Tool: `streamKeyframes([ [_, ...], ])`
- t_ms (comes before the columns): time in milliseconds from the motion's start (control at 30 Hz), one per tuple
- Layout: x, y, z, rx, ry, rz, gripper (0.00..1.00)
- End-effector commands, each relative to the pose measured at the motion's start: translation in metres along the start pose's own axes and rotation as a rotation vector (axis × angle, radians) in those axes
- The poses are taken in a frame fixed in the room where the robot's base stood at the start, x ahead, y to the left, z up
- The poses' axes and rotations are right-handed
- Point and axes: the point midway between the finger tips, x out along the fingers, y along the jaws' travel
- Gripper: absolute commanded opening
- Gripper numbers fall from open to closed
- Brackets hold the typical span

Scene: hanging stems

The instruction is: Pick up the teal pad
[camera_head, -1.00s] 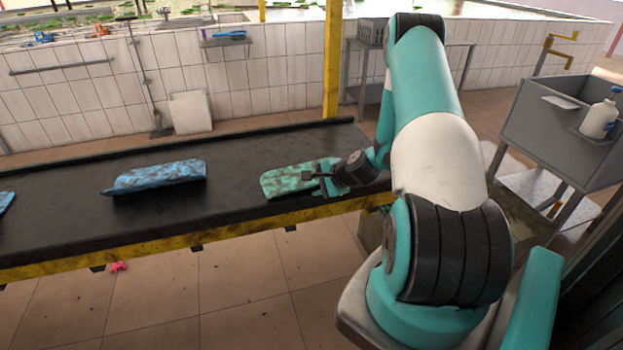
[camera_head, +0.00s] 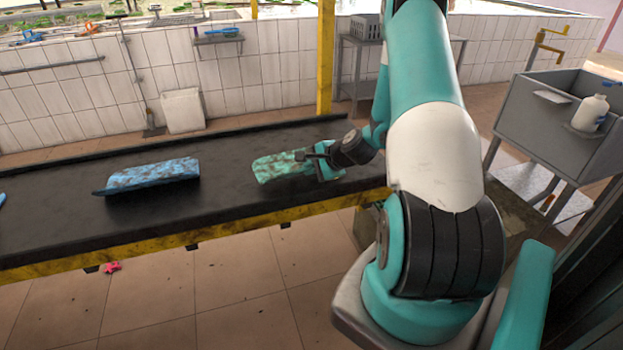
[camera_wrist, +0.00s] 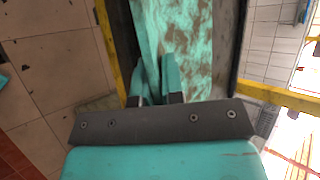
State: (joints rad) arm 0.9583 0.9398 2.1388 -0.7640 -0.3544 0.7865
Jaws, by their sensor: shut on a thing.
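The teal pad (camera_head: 272,167), blotched with brown, is at the right part of the black conveyor belt in the head view. It also fills the upper middle of the wrist view (camera_wrist: 195,45). My gripper (camera_head: 312,154) is at the pad's right part, and its jaws are shut on the pad's edge. In the wrist view the two teal fingers (camera_wrist: 157,75) pinch a fold of the pad between them. I cannot tell whether the pad is clear of the belt.
The conveyor belt (camera_head: 225,190) has a yellow front rail. A blue blotched pad (camera_head: 150,176) lies on its left half. A yellow post (camera_head: 325,60) stands behind the belt. A grey sink (camera_head: 560,110) with a white bottle (camera_head: 590,113) stands at the right.

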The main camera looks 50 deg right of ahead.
Motion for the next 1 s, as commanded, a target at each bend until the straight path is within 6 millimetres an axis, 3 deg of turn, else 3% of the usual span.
streamKeyframes([
  [200, -0.047, -0.052, 0.019, -0.006, 0.003, -0.007, 0.0],
  [500, -0.09, -0.098, 0.037, -0.004, 0.002, -0.004, 0.0],
  [967, -0.102, -0.11, 0.042, 0.0, 0.0, -0.001, 0.0],
  [1000, -0.102, -0.11, 0.042, 0.0, 0.0, -0.001, 0.07],
])
